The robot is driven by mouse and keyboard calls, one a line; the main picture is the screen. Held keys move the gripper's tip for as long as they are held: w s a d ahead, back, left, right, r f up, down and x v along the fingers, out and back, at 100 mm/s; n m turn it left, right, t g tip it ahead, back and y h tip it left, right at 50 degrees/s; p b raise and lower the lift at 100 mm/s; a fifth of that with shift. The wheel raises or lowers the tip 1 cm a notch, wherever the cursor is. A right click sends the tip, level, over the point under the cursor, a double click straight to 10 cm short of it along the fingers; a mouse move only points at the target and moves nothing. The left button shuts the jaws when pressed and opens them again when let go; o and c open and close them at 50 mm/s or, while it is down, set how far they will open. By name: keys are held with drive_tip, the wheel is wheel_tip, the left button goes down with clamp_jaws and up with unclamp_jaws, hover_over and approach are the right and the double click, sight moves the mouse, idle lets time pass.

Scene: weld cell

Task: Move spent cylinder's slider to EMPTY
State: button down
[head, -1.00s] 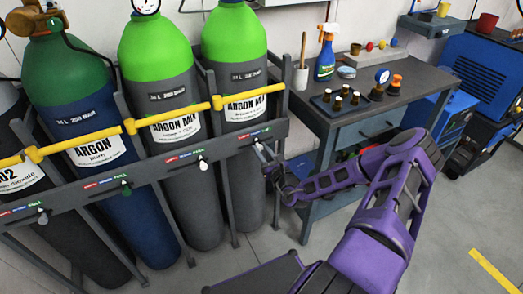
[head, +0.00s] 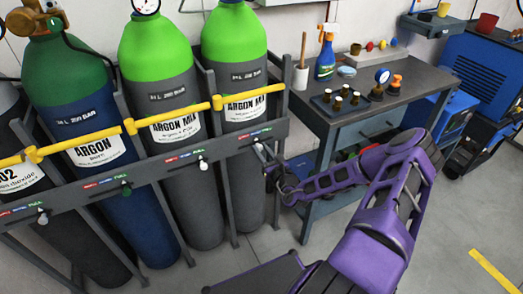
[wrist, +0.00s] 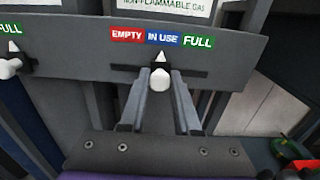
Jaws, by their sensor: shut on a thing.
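My gripper (head: 262,154) reaches the rack's rail in front of the rightmost green-topped ARGON MIX cylinder (head: 246,180). In the wrist view its two fingers (wrist: 160,84) are shut on the white slider knob (wrist: 160,79), one on each side. The slider's white pointer (wrist: 161,57) is under the blue IN USE part of the label (wrist: 162,37), near the middle of the dark slot. The red EMPTY part (wrist: 127,35) lies to its left and the green FULL part (wrist: 198,42) to its right. This cylinder's gauge is out of view.
The rack rail (head: 80,199) carries other sliders for the cylinders to the left. The neighbouring white knob (wrist: 10,68) sits under FULL. A workbench (head: 365,118) with bottles and small items stands right of the rack. Floor (head: 450,220) is open at right.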

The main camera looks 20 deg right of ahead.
sight(243, 146)
drive_tip(key=a+p, duration=0.2)
drive_tip(key=a, duration=0.2)
drive_tip(key=shift+s+a+r+p, duration=0.1)
drive_tip(key=shift+a+r+p, duration=0.05)
drive_tip(key=shift+a+p, duration=0.15)
drive_tip(key=shift+a+f, duration=0.2)
drive_tip(key=shift+a, duration=0.1)
drive_tip(key=c, duration=0.6)
unclamp_jaws()
drive_tip(key=shift+s, duration=0.1)
